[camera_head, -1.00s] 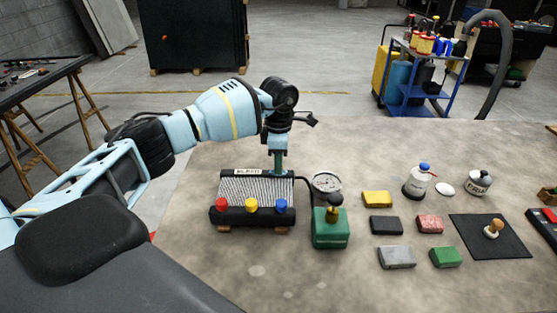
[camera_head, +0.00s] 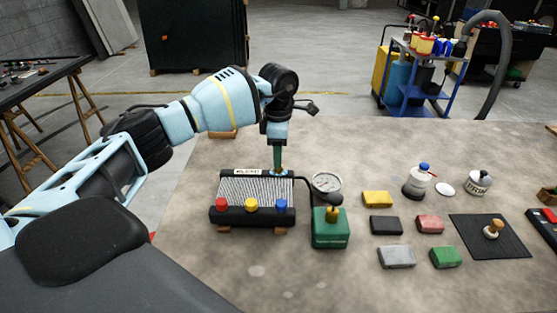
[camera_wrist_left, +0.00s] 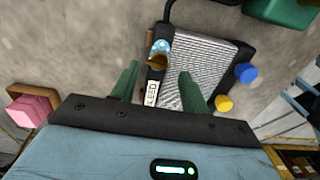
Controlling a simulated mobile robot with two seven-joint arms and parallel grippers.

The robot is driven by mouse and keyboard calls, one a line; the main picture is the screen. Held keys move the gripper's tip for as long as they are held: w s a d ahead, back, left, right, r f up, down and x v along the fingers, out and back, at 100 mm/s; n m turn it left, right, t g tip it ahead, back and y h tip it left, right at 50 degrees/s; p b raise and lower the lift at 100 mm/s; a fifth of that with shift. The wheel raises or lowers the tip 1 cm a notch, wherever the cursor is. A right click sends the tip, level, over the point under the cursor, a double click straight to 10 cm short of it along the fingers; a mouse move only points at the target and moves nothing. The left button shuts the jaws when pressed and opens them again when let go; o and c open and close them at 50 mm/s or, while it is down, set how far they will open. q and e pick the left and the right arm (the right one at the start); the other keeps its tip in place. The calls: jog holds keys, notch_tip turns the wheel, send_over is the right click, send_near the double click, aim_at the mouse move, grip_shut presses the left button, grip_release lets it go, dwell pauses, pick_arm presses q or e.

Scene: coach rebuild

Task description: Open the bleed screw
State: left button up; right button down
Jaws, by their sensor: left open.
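A radiator (camera_head: 256,189) with a silver finned core and black end tanks lies on the bench; it also shows in the wrist view (camera_wrist_left: 190,70). On its far edge is a white label (camera_head: 247,171) that seems to read BLEED. My left gripper (camera_head: 278,160) points down over that edge from above, green fingers apart. In the left wrist view the fingers (camera_wrist_left: 157,72) stand on either side of the screw, with nothing gripped. The head view shows the screw only as a small spot under the fingertips.
Red, yellow and blue caps (camera_head: 252,204) line the radiator's near side. A pressure gauge (camera_head: 326,183) and green pump box (camera_head: 330,234) stand close on the right, joined by a black hose. Coloured blocks and bottles lie farther right. The bench front is clear.

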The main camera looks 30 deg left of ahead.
pick_arm(q)
jog(key=shift+r, duration=2.25)
jog(key=shift+s, duration=0.1)
